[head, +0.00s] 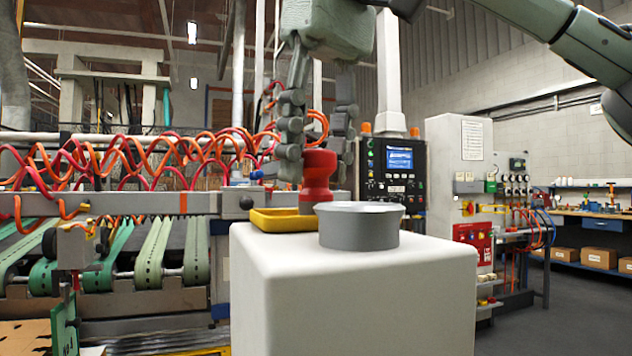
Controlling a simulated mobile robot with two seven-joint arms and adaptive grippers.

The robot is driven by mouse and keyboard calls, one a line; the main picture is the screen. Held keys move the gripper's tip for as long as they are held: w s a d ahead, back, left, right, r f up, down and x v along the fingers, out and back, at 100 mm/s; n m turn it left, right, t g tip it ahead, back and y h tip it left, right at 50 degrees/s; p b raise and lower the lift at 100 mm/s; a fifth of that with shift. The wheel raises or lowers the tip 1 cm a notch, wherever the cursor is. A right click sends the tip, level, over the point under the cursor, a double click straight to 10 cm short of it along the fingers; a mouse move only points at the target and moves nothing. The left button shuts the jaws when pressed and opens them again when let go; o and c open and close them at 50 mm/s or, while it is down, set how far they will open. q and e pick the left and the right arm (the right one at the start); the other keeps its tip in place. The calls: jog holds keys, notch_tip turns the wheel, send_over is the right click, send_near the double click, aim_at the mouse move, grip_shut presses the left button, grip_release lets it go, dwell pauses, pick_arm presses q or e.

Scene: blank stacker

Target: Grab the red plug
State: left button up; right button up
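The red plug (318,177) is near the middle of the head view, just above or at the right end of a yellow tray (272,222). It looks slightly tilted. My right gripper (316,160) comes down from above, its grey fingers on either side of the plug and seemingly against it. It looks shut on the plug. Whether the plug's lower end touches the tray is hard to tell, as the grey round dish in front hides part of that area. My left gripper is not in view.
The grey round dish (360,234) stands on the white pedestal (365,300) in front of the plug, close to the tray. A control panel with a screen (392,170) stands behind. A machine with coiled orange hoses (130,150) fills the left background. The pedestal's front top is clear.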

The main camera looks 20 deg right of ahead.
jog(key=c, duration=0.7)
